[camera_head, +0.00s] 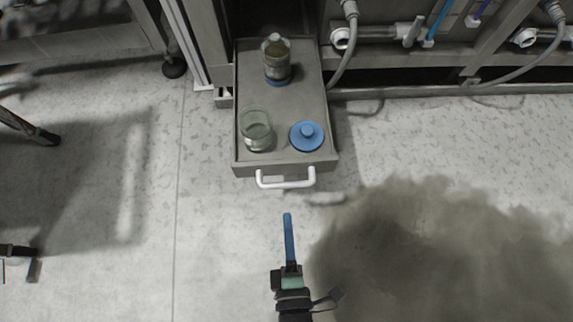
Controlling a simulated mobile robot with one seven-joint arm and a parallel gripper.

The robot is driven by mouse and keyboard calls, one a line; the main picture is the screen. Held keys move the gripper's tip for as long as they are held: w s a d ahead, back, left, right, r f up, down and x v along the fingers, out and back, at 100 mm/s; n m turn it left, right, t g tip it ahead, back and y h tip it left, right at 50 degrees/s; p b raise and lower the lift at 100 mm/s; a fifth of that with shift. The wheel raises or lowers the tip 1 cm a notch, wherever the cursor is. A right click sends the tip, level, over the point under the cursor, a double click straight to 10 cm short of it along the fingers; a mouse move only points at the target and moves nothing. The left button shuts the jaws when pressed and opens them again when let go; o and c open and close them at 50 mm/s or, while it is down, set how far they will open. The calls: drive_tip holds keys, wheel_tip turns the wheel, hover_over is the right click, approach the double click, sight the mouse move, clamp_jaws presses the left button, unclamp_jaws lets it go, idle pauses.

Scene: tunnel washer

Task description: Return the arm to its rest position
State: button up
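My gripper (288,217) is at the lower middle of the head view, in front of the open drawer and apart from its white handle (286,181). Its blue fingers point toward the drawer and show as one narrow bar, so I cannot see any gap between them. Nothing is visible in them. My arm runs down out of the bottom edge of the picture, and most of it is out of view.
The grey drawer (243,160) juts out from the machine. It holds a dark-filled jar (277,62) at the back, an open clear jar (256,132) and a blue lid (307,136). A dark cloud-like patch (430,255) covers the lower right.

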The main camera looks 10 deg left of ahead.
drive_tip(key=shift+v, duration=1.1)
